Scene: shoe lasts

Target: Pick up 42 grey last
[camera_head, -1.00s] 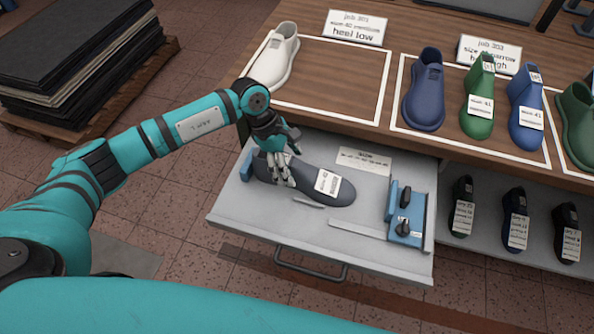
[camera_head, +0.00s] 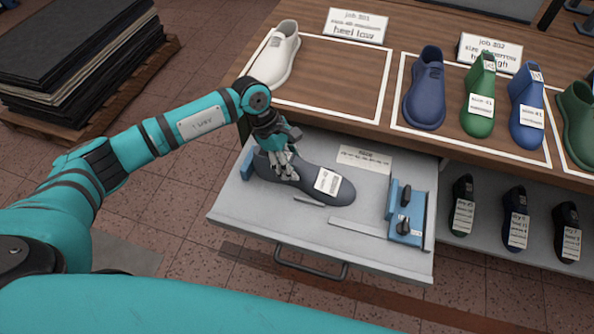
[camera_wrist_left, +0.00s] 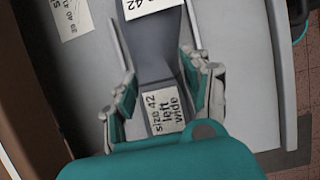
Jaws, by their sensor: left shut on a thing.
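The grey last (camera_head: 312,186) lies on its side-to-side length in the open drawer (camera_head: 245,215), toe to the right, with a white label on its forepart. In the left wrist view the grey last (camera_wrist_left: 150,50) carries a label reading "size 42 left wide" and a second label with "42". My left gripper (camera_head: 281,168) comes down over the heel end and is shut on the last. In the left wrist view its fingers (camera_wrist_left: 163,90) stand on both sides of the last. The last appears to rest on the drawer floor. My right gripper is out of view.
A blue fixture (camera_head: 406,214) stands at the drawer's right, with a flat metal strip beside it. The bench above holds a white last (camera_head: 276,57), a blue last (camera_head: 425,95) and green ones. Dark lasts (camera_head: 515,218) stand on the shelf at right.

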